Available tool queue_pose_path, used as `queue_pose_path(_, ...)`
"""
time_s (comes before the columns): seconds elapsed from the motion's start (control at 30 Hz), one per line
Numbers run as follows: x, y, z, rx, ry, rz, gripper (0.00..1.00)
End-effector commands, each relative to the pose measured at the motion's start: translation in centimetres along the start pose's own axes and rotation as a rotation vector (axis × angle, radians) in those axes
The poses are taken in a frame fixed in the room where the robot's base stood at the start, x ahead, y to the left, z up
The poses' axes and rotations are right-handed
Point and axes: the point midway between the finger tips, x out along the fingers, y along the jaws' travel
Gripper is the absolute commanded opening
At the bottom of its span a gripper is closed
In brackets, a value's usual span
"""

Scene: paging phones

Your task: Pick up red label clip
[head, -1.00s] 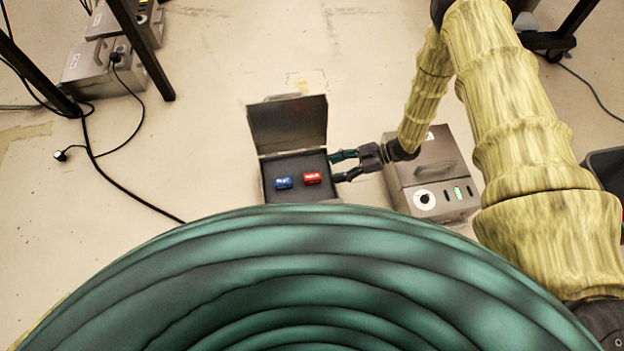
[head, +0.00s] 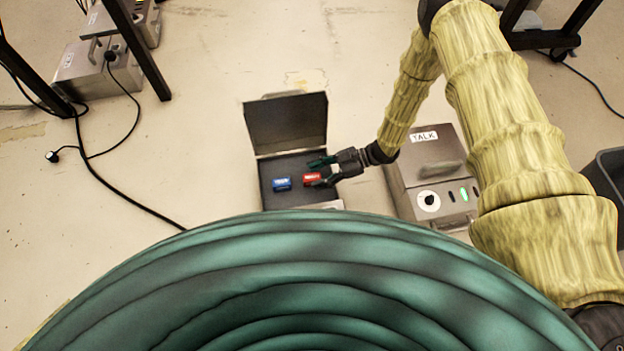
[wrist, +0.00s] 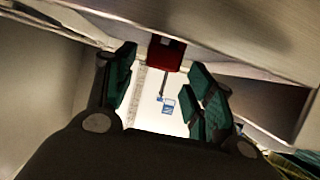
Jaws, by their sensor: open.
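The red label clip (head: 310,179) lies in the open grey case (head: 270,200), right of the blue clip (head: 282,184). My gripper (head: 320,173) reaches in from the right, with its green-padded fingers open at the red clip's right end. In the wrist view the red clip (wrist: 166,54) shows between and just beyond the open fingers of my gripper (wrist: 165,75). I cannot tell whether the fingers touch the clip. Part of the clip's right end is hidden by a finger in the head view.
The raised case lid (head: 287,122) stands behind the clips. A metal TALK box (head: 430,175) stands close to the right of the case, under my arm. A black cable (head: 120,195) runs over the floor at left. A dark bin (head: 606,180) is at far right.

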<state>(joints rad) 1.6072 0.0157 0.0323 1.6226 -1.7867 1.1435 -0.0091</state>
Motion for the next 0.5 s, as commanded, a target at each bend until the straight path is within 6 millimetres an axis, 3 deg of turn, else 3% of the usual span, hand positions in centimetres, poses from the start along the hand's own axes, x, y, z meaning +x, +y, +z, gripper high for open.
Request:
queue_pose_path(0.3,3.7,0.3,0.1,0.001,0.0,0.001,0.54)
queue_pose_path(0.5,3.9,0.3,-0.1,0.001,-0.001,0.002,0.54)
